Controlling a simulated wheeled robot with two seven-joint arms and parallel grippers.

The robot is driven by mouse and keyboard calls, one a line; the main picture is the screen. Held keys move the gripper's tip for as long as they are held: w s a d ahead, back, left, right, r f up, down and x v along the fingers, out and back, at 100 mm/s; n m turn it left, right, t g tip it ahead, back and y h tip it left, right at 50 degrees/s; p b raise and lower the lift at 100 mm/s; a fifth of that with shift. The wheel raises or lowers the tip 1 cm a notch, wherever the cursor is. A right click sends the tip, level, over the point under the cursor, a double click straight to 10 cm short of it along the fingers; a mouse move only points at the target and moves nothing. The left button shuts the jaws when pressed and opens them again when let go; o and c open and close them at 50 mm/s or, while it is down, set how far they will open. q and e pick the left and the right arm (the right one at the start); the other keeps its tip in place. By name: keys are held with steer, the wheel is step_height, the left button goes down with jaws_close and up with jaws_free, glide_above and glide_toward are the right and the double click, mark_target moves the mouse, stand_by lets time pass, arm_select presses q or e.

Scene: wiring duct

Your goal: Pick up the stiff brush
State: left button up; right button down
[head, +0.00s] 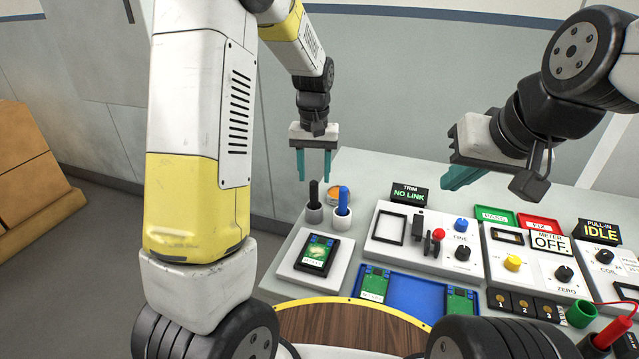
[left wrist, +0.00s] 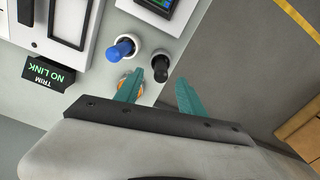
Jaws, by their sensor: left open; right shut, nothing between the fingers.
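Two upright handles stand in small holders near the table's left edge: a black handle (head: 314,193) in a grey cup (head: 314,213) and a blue handle (head: 343,199) in a white cup (head: 342,219). Bristles are hidden, so I cannot tell which is the stiff brush. My left gripper (head: 314,176) is open, pointing down, above the black handle. In the left wrist view, the black handle (left wrist: 160,68) appears between the open fingers (left wrist: 160,80), and the blue handle (left wrist: 124,47) lies to the left. My right gripper (head: 462,178) is shut and empty above the panels.
An orange-topped round dish (head: 350,194) sits just behind the holders. A white block with a circuit board (head: 316,254) is in front. A blue tray (head: 415,293) and a control panel marked NO LINK (head: 408,195) are to the right.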

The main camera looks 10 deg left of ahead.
mark_target(314, 193)
arm_select(q)
step_height(314, 193, down, 7)
steer(key=shift+a+r, duration=0.1)
jaws_close()
stand_by(0.3)
